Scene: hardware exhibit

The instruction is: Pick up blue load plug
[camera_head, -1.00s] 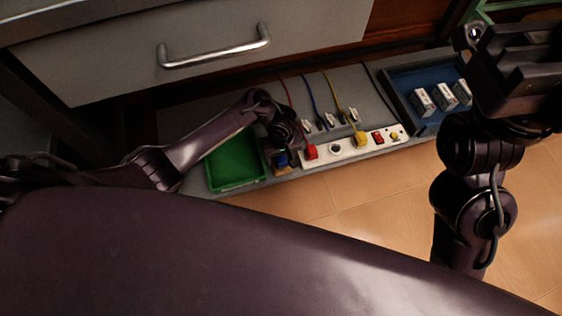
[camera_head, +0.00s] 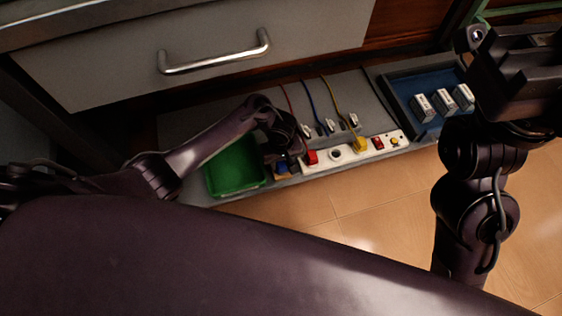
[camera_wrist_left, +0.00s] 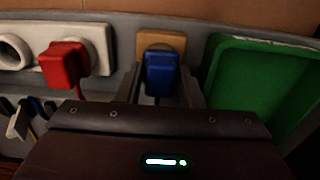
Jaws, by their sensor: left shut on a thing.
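The blue load plug (camera_wrist_left: 161,75) sits between the two fingers of my left gripper (camera_wrist_left: 160,88) in the left wrist view, in front of a small tan block (camera_wrist_left: 166,39). The left gripper is shut on it. In the head view, the left gripper (camera_head: 284,150) reaches down beside the green tray (camera_head: 238,186), and only a little of the blue plug (camera_head: 282,168) shows below it. I cannot tell whether the plug is clear of the block. My right gripper (camera_head: 515,75) is at the upper right, away from the plug; its fingertips are unclear.
A white power strip (camera_head: 341,155) with red plug (camera_head: 311,157) and yellow plug (camera_head: 360,144) lies just right of the left gripper. A blue tray (camera_head: 398,86) with white boxes stands farther right. A drawer cabinet (camera_head: 120,70) is behind.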

